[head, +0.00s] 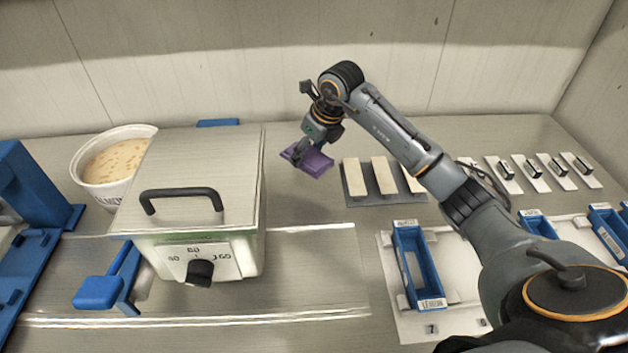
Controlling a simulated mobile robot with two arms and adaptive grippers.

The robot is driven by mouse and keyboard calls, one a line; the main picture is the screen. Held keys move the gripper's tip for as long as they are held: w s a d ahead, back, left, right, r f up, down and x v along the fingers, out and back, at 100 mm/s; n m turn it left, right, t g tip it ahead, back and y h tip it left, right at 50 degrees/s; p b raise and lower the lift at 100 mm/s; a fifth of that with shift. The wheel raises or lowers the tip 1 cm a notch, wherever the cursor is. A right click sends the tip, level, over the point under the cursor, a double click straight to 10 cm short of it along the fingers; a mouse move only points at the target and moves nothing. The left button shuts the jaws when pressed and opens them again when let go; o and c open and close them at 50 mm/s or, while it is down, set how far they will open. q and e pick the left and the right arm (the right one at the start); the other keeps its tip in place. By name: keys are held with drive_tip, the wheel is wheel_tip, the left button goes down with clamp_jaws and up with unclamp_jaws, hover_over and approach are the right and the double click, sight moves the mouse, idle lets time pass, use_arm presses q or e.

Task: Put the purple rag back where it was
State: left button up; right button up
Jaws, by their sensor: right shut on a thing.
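The purple rag (316,162) is a small folded cloth at the middle of the head view, just right of the kettle. My right gripper (299,160) points down at its left part and is shut on it. The rag is at or just above the grey worktop; I cannot tell whether it touches. The kettle (190,185) has a closed flat lid with a dark handle and a dial on its front. My left gripper is not in view.
A board with pale bars (356,180) lies right of the rag. A tub of nuts (112,165) stands left of the kettle. Blue holders (417,265) sit on a white board at the right. The worktop (270,140) behind the rag is clear.

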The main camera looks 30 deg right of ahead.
sight(302, 188)
drive_tip(key=shift+a+f, duration=0.25)
drive_tip(key=shift+a, duration=0.05)
drive_tip(key=f, duration=0.1)
drive_tip(key=f+p, duration=0.1)
drive_tip(key=f, duration=0.2)
drive_tip(key=shift+a, duration=0.35)
drive_tip(key=shift+f+p, duration=0.3)
drive_tip(key=shift+f, duration=0.1)
drive_tip(key=shift+d+f, duration=0.15)
drive_tip(key=shift+f, duration=0.2)
wheel_tip(302, 188, down, 4)
drive_tip(key=shift+r+p, duration=0.25)
drive_tip(key=shift+p, duration=0.2)
drive_tip(key=shift+f, duration=0.15)
drive_tip(key=o, duration=1.1)
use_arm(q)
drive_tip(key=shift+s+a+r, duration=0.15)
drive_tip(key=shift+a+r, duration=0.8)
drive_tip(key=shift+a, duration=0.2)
